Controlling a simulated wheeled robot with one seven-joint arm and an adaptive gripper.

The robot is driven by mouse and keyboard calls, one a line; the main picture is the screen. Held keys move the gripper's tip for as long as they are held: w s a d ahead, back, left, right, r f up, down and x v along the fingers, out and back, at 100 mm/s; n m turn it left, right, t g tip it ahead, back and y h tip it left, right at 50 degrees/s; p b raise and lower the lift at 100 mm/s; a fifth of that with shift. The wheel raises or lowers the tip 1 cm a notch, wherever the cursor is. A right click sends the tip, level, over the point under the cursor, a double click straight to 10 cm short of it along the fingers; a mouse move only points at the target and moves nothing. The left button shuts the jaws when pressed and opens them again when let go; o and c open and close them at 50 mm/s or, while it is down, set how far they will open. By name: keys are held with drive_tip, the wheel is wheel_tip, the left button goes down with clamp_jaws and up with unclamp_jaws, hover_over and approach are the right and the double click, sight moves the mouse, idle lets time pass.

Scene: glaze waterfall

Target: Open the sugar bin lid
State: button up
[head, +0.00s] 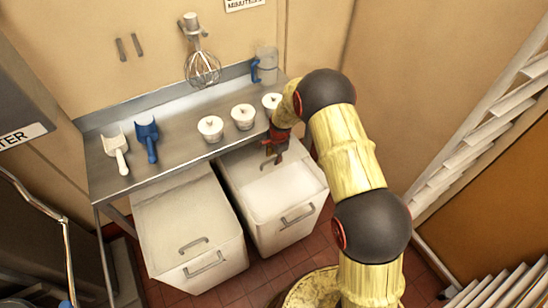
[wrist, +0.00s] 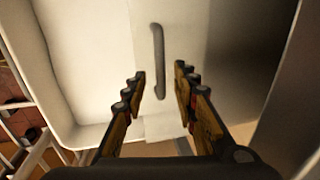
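Two white bins stand under the steel table in the head view, with no readable label on either. The left bin (head: 190,225) has its lid handle (head: 193,244) near the front edge. On the right bin (head: 262,232), the lid handle (head: 267,163) sits farther back, and a brighter white area (head: 285,188) shows in front of it; the lid looks set back there, over what may be white contents. My gripper (head: 274,152) is just above this handle. In the wrist view my gripper (wrist: 160,82) is open, with the handle (wrist: 158,62) between its fingers' lines; contact cannot be told.
The steel tabletop (head: 180,128) overhangs the bins' backs, close to my gripper. On it stand small white lidded pots (head: 210,128), a white scoop (head: 117,150), a blue scoop (head: 147,138) and a clear jug (head: 266,65). Red tiled floor (head: 300,255) shows around the right bin.

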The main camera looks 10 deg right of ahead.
wheel_tip(320, 180, up, 11)
drive_tip(key=s, duration=0.2)
drive_tip(key=shift+d, duration=0.35)
drive_tip(key=shift+f, duration=0.1)
drive_tip(key=shift+c, duration=0.2)
